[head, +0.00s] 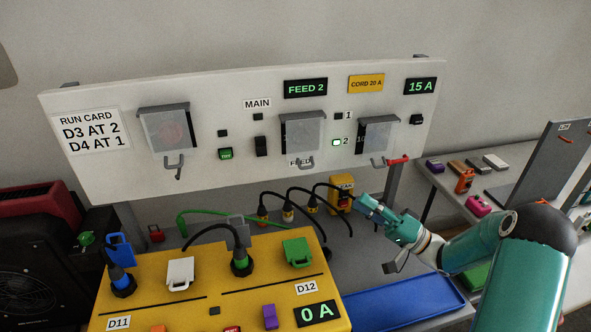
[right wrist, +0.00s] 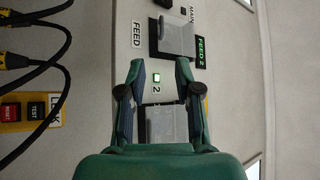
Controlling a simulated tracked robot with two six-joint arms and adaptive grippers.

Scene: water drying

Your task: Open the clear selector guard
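The panel carries clear guards, each hanging down from a grey top bar. The middle guard (head: 303,132) is under the FEED 2 display, with lamps 1 and 2 beside it. The right guard (head: 378,135) hangs below the 15 A display. All look lowered. My right gripper (head: 367,203) is below and in front of the panel's right part. In the right wrist view its fingers (right wrist: 161,70) are apart and empty, with the middle guard (right wrist: 176,38) past the tips and the right guard (right wrist: 164,124) partly hidden behind the gripper.
Grey hooks hang under the guards, and a red handle (head: 398,160) is at the right guard. Black cables (head: 292,193) arch below the panel. A yellow box (head: 341,194) stands close by my right gripper. A yellow console (head: 200,303) and blue tray (head: 400,303) lie below.

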